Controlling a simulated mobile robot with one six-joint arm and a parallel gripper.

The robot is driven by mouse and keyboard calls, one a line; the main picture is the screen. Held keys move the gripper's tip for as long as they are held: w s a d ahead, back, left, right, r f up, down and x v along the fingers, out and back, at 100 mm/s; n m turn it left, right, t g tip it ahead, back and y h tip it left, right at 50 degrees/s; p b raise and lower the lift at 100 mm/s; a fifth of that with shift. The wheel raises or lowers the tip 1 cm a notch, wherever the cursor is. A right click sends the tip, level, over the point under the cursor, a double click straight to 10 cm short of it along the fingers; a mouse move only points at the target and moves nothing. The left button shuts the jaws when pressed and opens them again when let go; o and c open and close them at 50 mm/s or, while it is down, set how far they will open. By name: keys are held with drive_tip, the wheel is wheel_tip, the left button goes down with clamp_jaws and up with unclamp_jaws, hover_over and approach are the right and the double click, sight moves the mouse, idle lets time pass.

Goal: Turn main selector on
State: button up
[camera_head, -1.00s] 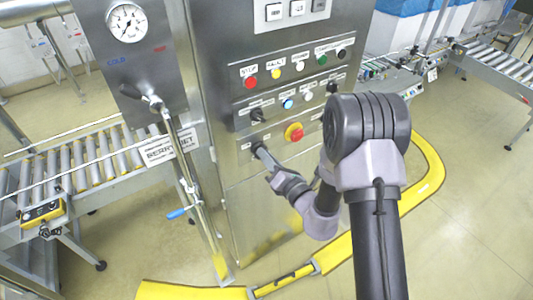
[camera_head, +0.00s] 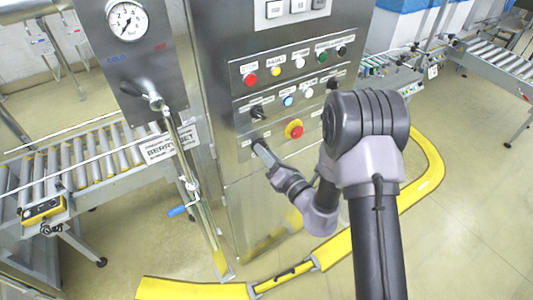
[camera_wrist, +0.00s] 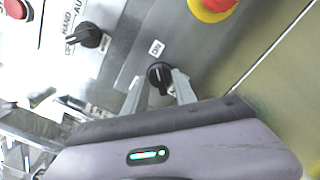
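The lower black rotary selector (camera_wrist: 159,77) is on the steel panel, with an "ON" label beside it in the wrist view. Its other markings are hidden or too small to read. My gripper (camera_wrist: 159,82) is at this knob. Its two fingers are apart, one on each side of the knob, with small gaps that look free. In the head view my gripper (camera_head: 260,147) reaches the panel's lower left and hides most of the knob. The knob's exact pointing direction is hard to tell.
Another black selector (camera_wrist: 88,36) with HAND, OFF and AUTO labels is close by. A red emergency button on a yellow base (camera_head: 294,129) is to the right. A lever pipe (camera_head: 177,140) stands left of the cabinet. A yellow floor barrier (camera_head: 350,240) curves around the front.

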drive_tip(key=p+v, duration=0.3)
drive_tip(key=v, duration=1.4)
drive_tip(key=shift+s, duration=0.2)
drive_tip(key=shift+d, duration=0.2)
